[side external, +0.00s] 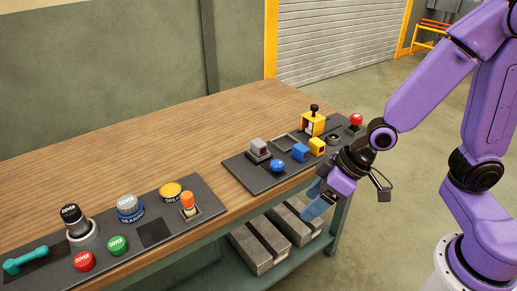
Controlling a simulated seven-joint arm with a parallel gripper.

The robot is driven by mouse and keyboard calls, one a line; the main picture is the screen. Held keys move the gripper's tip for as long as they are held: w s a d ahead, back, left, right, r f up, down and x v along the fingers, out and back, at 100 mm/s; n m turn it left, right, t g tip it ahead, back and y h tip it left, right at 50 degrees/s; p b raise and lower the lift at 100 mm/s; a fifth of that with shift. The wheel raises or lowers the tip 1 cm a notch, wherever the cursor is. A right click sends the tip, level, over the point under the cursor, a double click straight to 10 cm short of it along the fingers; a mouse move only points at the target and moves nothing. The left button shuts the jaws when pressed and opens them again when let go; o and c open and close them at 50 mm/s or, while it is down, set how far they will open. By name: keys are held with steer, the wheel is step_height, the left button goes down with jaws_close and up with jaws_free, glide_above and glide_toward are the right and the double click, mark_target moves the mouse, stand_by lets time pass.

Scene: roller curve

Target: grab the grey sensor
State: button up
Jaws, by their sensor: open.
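A small grey block with a dark reddish face (258,146) sits on a dark base on the right-hand board; it looks like the grey sensor. My gripper (314,204) hangs at the table's front edge, to the right of the grey block and nearer the camera. It is apart from the block, with its bluish fingers pointing down to the left. The gripper is open, and I see nothing between its fingers. My wrist hides part of the board's right side.
Another board (203,222) holds several caps. The wooden tabletop (150,150) behind is clear.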

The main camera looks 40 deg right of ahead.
steer(key=w+d+f+m+t+h, duration=0.1)
steer(key=w+m+t, duration=0.15)
steer(key=w, duration=0.35)
steer(key=w+d+f+m+t, duration=0.1)
steer(key=w+f+m+t, duration=0.15)
steer(key=w, duration=0.25)
steer(key=m+t+h, duration=0.2)
steer(key=t+h, duration=0.2)
glide_toward(259, 142)
steer(key=shift+t, duration=0.3)
steer(key=x, duration=0.4)
steer(key=shift+w+a+f, duration=0.25)
steer(key=shift+a+f, duration=0.1)
steer(key=shift+f, duration=0.2)
steer(key=shift+d+x, duration=0.15)
steer(key=shift+x, duration=1.15)
steer(key=shift+d+x, duration=0.1)
steer(key=shift+x, duration=1.25)
steer(key=shift+r, duration=0.15)
steer(key=shift+c, duration=0.3)
steer(key=c, duration=1)
